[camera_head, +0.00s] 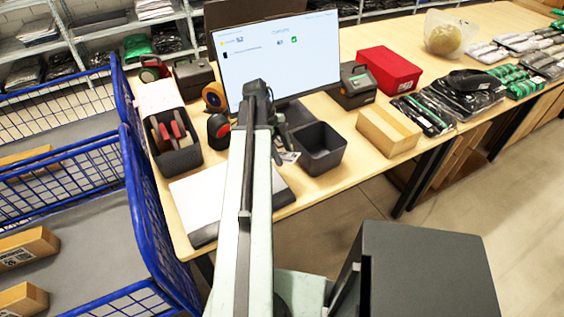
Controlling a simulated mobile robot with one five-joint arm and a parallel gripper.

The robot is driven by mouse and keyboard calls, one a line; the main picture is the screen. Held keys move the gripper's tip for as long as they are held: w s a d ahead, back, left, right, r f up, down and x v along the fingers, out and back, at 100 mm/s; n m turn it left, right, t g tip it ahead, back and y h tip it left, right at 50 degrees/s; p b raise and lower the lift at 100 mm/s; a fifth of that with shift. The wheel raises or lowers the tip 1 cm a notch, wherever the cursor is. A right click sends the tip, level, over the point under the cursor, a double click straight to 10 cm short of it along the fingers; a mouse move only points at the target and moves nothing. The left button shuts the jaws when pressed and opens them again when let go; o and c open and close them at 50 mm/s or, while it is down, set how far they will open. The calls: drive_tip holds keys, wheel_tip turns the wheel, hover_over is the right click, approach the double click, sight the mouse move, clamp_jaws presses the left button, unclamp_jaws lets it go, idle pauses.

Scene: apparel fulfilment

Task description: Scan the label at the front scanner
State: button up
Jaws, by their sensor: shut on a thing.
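My arm reaches up the middle of the view and bends down over the table. My gripper (281,147) is dark and mostly hidden behind my arm. It is shut on a small white label (289,157) with dark print, which shows just right of the arm beside an open black bin (318,150). I cannot tell for sure which device is the front scanner; a black rounded device (218,131) stands just left of my arm, in front of the monitor. A white flat plate (205,205) with a dark edge lies at the table's front, partly hidden by my arm.
A lit monitor (280,60) stands behind my gripper. A black tray (176,160) and blue wire carts (140,200) are on the left. A cardboard box (388,130), a red box (388,70) and bagged clothes (465,92) are on the right.

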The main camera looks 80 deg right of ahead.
drive_tip(key=w+d+f+b, duration=0.1)
drive_tip(key=w, duration=0.2)
drive_tip(key=w+d+f+b, duration=0.1)
drive_tip(key=w+f+b, duration=0.1)
drive_tip(key=w, duration=0.1)
drive_tip(key=w+d+f+b, duration=0.1)
drive_tip(key=w, duration=0.2)
drive_tip(key=shift+w+d+f, duration=0.3)
drive_tip(key=shift+w, duration=0.05)
drive_tip(key=shift+w+d+f+b, duration=0.2)
drive_tip(key=shift+w+b, duration=0.15)
drive_tip(key=shift+w, duration=0.35)
